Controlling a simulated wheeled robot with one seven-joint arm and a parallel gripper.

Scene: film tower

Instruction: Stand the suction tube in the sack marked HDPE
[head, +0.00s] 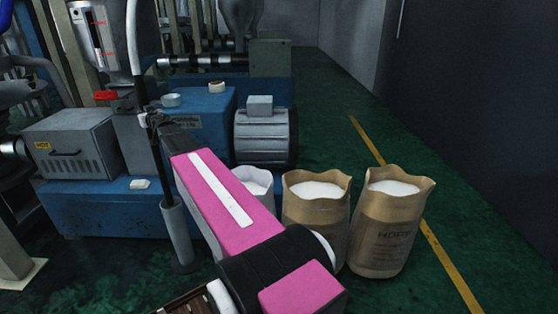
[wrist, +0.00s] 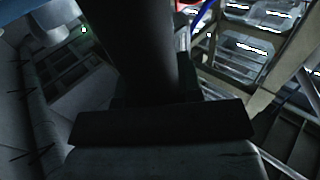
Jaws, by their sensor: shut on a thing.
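The suction tube (head: 177,232) is long and upright, with a grey lower part and a thin black upper part. It is left of my pink arm, in front of the blue machine base. My gripper (head: 161,122) is shut on its upper part, partly hidden behind the end of my arm. In the wrist view the dark tube (wrist: 148,50) runs down into the dark gripper. Whether its lower end touches the floor I cannot tell. The sack marked HDPE (head: 385,236) is brown, open and full of white pellets, the rightmost of three sacks.
A second brown sack (head: 315,212) stands just left of the HDPE sack, and a white sack (head: 256,181) is partly hidden behind my arm. The blue machine (head: 90,212) with a grey HOT box (head: 78,143) fills the left. Green floor with a yellow line (head: 442,252) is clear at right.

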